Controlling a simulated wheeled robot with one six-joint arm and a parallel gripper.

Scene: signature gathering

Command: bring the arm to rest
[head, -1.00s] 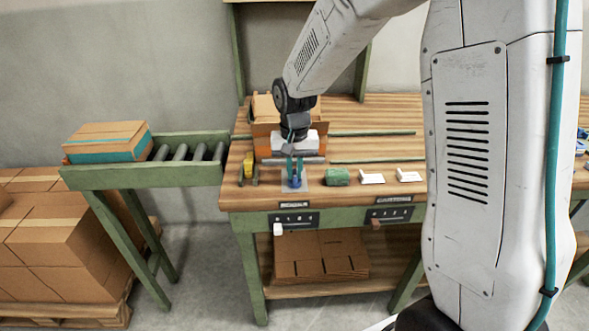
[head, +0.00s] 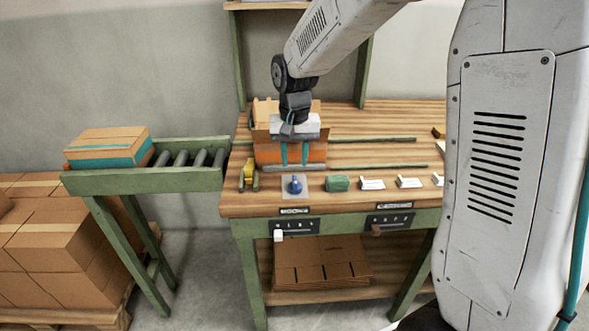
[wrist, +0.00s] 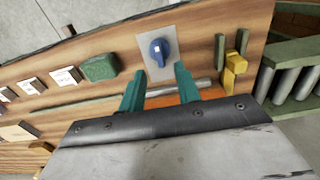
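My gripper (head: 294,154) is raised over the front part of the workbench (head: 380,150), in front of the open orange-brown box. Its two teal fingers (wrist: 159,91) stand apart with nothing between them, so it is open and empty. A blue knob-like object (head: 295,186) sits on a pale square plate near the bench's front edge. In the wrist view the same blue object (wrist: 158,50) lies just beyond the fingertips, apart from them. My arm reaches in from the upper right.
A green block (head: 338,183), white cards (head: 372,183) and a yellow tape dispenser (head: 249,168) line the bench front. An open box (head: 263,151) stands behind the gripper. A roller conveyor (head: 150,180) with a carton (head: 108,146) adjoins at left. Stacked cartons (head: 60,250) stand lower left.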

